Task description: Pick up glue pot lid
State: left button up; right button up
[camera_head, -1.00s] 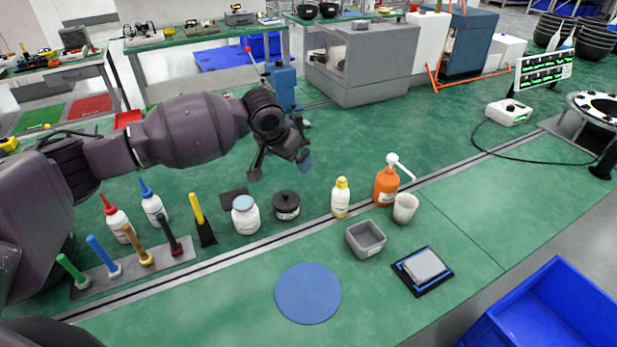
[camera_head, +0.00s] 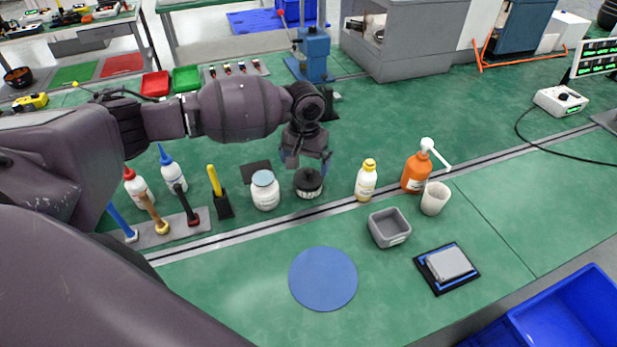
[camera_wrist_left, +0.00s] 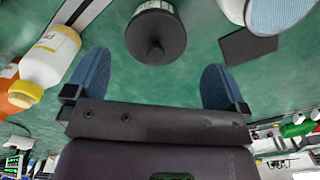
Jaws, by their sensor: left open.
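The glue pot (camera_head: 309,188) is a small dark pot with a white label, standing on the green bench between a white jar and a yellow-capped bottle. Its black round lid (camera_head: 307,177) with a central knob sits on it. The lid also shows top-centre in the left wrist view (camera_wrist_left: 155,40). My left gripper (camera_head: 308,163) points down, open and empty, just above and behind the lid in the head view. In the left wrist view its two blue fingers (camera_wrist_left: 155,72) are spread wide, with the lid ahead between their lines. My right gripper is out of view.
A white jar (camera_head: 265,193) stands close left of the pot, near a dark flat pad (camera_head: 256,168). A yellow-capped bottle (camera_head: 366,182) and an orange pump bottle (camera_head: 416,172) stand right. A grey bin (camera_head: 389,230) and blue disc (camera_head: 323,278) lie in front.

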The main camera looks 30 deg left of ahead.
aim_at(307, 172)
pick_arm(q)
jog(key=f, duration=0.5)
jog(key=shift+w+d+b, duration=0.15)
jog(key=shift+w+b, duration=0.05)
jog(key=shift+b, duration=0.15)
jog(key=c, duration=0.8)
